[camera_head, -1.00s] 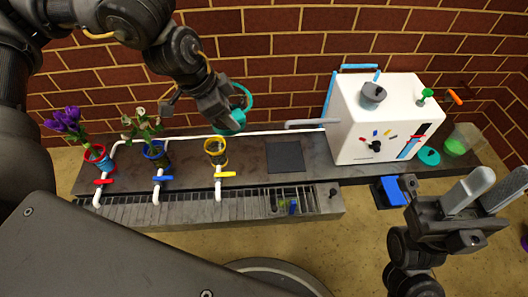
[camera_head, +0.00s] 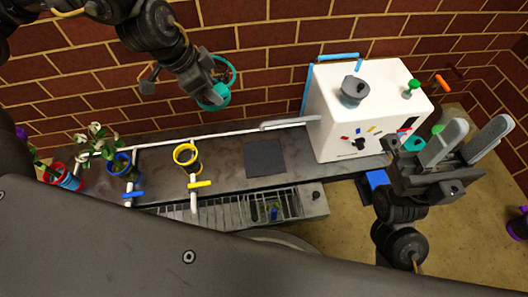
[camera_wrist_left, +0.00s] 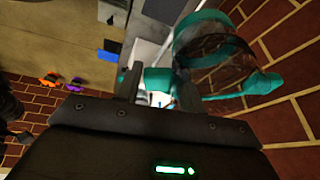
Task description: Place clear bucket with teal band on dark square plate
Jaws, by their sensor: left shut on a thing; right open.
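The clear bucket with teal band (camera_head: 222,66) is in my left gripper (camera_head: 212,95), which is shut on its teal part. The bucket is tilted and held in the air in front of the brick wall, up and left of the plate in the head view. It shows large in the left wrist view (camera_wrist_left: 205,42), beyond the fingers (camera_wrist_left: 155,85). The dark square plate (camera_head: 265,158) lies flat and empty on the counter, left of the white machine. My right gripper (camera_head: 478,132) is open and empty, in front of the machine's right side.
The white machine (camera_head: 355,110) stands right of the plate, its grey spout (camera_head: 285,123) reaching left. Left of the plate are yellow-rimmed (camera_head: 187,155), blue (camera_head: 122,165) and red (camera_head: 66,177) buckets with valved pipes. A grated trough (camera_head: 228,212) runs along the front.

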